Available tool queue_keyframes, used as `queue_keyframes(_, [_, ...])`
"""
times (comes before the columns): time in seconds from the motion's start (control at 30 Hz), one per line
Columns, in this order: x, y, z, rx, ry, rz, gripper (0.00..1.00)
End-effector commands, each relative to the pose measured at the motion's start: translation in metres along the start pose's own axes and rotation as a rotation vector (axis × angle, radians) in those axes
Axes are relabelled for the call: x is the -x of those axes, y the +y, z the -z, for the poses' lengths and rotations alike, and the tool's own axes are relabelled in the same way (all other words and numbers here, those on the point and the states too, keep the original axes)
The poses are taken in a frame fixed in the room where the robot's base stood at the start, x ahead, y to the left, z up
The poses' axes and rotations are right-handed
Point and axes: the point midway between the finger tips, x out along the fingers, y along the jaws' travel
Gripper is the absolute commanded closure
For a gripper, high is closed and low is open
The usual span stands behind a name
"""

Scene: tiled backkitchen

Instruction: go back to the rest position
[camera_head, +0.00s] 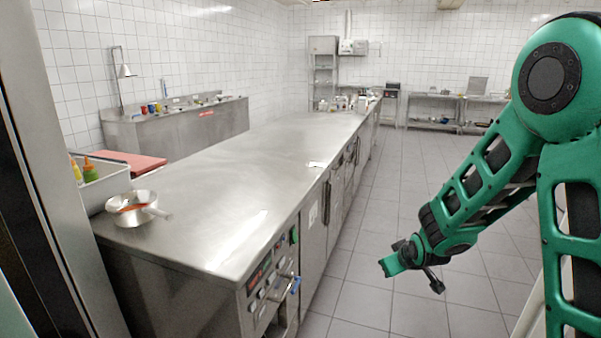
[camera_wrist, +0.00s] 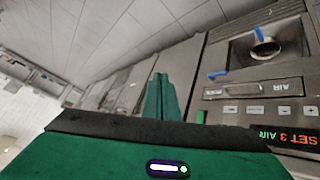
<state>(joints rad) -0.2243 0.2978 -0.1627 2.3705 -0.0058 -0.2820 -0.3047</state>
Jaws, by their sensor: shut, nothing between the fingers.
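My green arm reaches in from the right in the head view. My gripper (camera_head: 388,265) hangs over the tiled aisle, to the right of the long steel counter and apart from it. In the wrist view my gripper's green fingers (camera_wrist: 160,97) are together, with nothing between them. The wrist view is tilted and shows the counter's front with its control panel (camera_wrist: 258,110) on the right.
The steel counter (camera_head: 250,165) runs along the left of the aisle. Metal bowls (camera_head: 135,208), a white bin (camera_head: 107,184) and a red board (camera_head: 130,162) are on its near left. The tiled floor (camera_head: 375,220) is clear.

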Motion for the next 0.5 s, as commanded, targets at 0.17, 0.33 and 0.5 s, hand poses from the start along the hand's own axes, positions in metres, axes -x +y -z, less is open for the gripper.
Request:
queue_keyframes(0.17, [0.065, 0.053, -0.044, -0.153, -0.159, -0.042, 1.0])
queue_keyframes(0.33, [0.131, 0.083, -0.095, -0.313, -0.312, -0.07, 1.0])
queue_keyframes(0.5, [0.202, 0.094, -0.148, -0.486, -0.458, -0.088, 1.0])
